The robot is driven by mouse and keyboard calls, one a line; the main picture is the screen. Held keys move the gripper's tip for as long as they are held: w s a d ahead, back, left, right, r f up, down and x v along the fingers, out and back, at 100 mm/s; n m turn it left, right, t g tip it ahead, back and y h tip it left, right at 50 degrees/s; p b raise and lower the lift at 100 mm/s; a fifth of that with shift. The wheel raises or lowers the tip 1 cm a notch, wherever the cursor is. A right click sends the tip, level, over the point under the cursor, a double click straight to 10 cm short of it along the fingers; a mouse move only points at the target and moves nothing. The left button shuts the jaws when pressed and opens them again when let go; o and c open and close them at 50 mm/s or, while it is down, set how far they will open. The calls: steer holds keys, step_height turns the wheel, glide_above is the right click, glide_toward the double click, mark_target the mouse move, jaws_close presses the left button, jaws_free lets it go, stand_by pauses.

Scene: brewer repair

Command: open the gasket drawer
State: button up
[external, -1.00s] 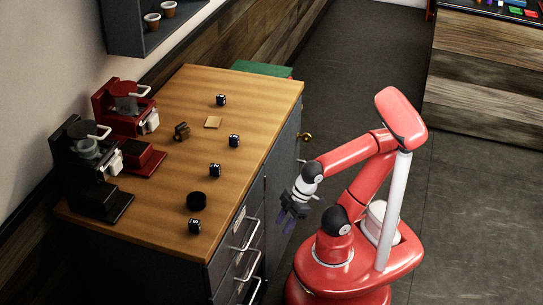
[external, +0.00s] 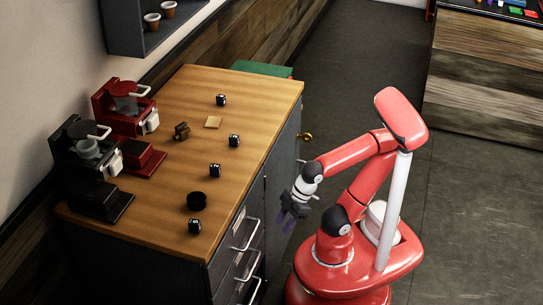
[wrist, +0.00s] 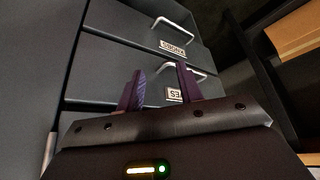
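A dark grey drawer unit is in the front of the counter, with pale bar handles one above another. In the external view the upper drawer (external: 236,229) carries a pale label too small to read. In the wrist view one drawer (wrist: 120,28) has a label that appears inverted and seems to read KNOBS. Another drawer (wrist: 100,84) has a label partly hidden by a finger, so I cannot tell which is the gasket drawer. The drawers look shut. My gripper (external: 286,222) is right of the drawer fronts; its purple fingers (wrist: 160,84) are apart and empty, with no clear contact on a handle.
The wooden counter top (external: 255,100) holds a black brewer (external: 92,170), a red brewer (external: 125,120), a black round part (external: 197,201) and several small dark cubes. A brass knob (external: 306,136) sticks out farther along the cabinet. Floor (external: 450,200) right of my base is clear.

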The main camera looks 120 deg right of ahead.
steer(key=shift+r, duration=0.15)
steer(key=shift+c, duration=0.7)
step_height(320, 180, up, 13)
steer(key=n+t+h+b, duration=0.6)
steer(key=n+h+b, duration=0.3)
steer(key=h+b, duration=0.2)
glide_toward(252, 234)
step_height(252, 234, up, 4)
steer(key=w, duration=0.2)
steer(key=shift+g, duration=0.3)
steer(key=w+d+f, duration=0.1)
steer(key=d+f, duration=0.1)
steer(key=w+d+f, duration=0.4)
steer(key=d, duration=0.1)
steer(key=shift+f+p, duration=0.2)
steer(key=shift+p, duration=0.15)
steer(key=shift+c, duration=0.3)
